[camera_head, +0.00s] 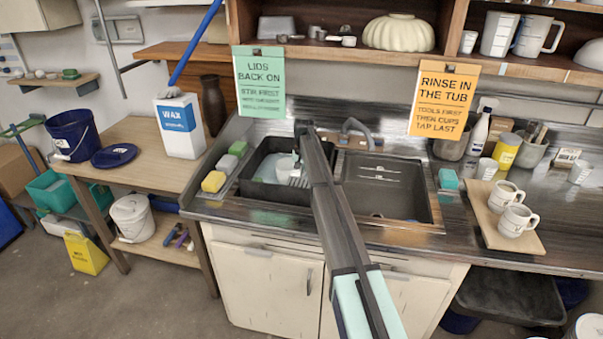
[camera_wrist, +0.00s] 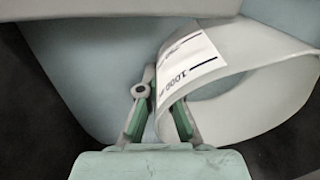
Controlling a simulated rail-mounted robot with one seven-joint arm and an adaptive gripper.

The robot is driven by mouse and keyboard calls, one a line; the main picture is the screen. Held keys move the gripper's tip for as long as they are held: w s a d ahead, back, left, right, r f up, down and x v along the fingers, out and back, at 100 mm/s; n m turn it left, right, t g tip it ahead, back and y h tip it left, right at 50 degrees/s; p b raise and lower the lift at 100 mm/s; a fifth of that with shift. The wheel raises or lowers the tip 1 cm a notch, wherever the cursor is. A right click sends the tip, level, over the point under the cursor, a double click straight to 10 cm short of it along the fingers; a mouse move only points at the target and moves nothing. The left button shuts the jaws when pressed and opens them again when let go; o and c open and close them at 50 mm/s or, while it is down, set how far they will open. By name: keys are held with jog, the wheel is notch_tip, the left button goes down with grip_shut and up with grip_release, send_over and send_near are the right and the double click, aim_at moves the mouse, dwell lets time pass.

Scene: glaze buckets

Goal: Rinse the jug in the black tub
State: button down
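The black tub (camera_head: 262,188) sits in the left part of the sink unit, with pale bluish water or a pale surface inside. A white jug (camera_head: 284,166) is in the tub, partly hidden behind my arm. In the wrist view the white jug (camera_wrist: 240,110) fills the right side, with a printed scale reading 1000 and a curved, open edge. My gripper (camera_wrist: 160,110) is down at the jug, its green-padded fingers on either side of a white edge of it. The right finger is partly covered by the jug. Whether the fingers press on it cannot be told.
An empty sink basin (camera_head: 385,190) lies right of the tub. Sponges (camera_head: 214,181) line the tub's left side. A board (camera_head: 508,222) with two white mugs (camera_head: 517,220) stands at the right of the counter. An orange sign (camera_head: 443,98) and a green sign (camera_head: 259,80) hang above.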

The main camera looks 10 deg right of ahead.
jog(key=shift+w, duration=0.15)
dwell(2.3)
jog(key=shift+r, duration=0.1)
notch_tip(320, 180, up, 24)
jog(key=p, duration=0.8)
jog(key=shift+f, duration=0.2)
dwell(0.9)
dwell(0.8)
